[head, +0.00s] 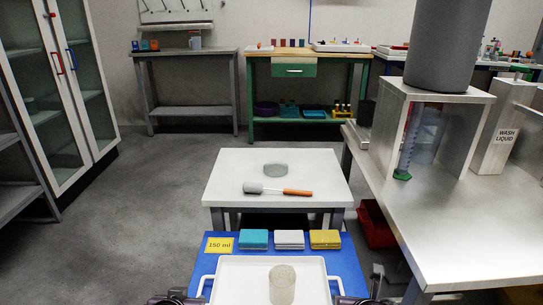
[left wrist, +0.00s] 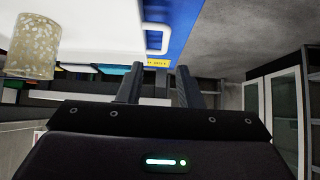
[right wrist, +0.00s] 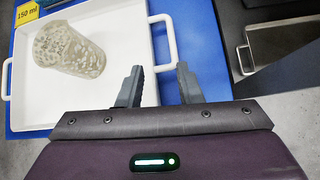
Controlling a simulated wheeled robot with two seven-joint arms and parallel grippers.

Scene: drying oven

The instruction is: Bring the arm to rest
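My left gripper (left wrist: 158,85) is open and empty. In the head view only a dark part of it shows at the bottom edge, left of the white tray (head: 240,268). My right gripper (right wrist: 156,87) is open, with a tray handle (right wrist: 163,42) beyond its fingertips; I cannot tell whether they touch. In the head view a dark part of it shows at the bottom edge, right of the tray. A speckled beaker (head: 282,284) stands in the tray. It also shows in the left wrist view (left wrist: 35,45) and the right wrist view (right wrist: 70,48).
The tray sits on a blue surface (head: 215,262) with a yellow "150 ml" label (head: 220,244) and three sponges (head: 290,239). A white table (head: 225,175) ahead holds a brush (head: 297,192) and a round glass dish (head: 275,169). A metal bench (head: 470,230) stands right, a glass cabinet (head: 75,90) left.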

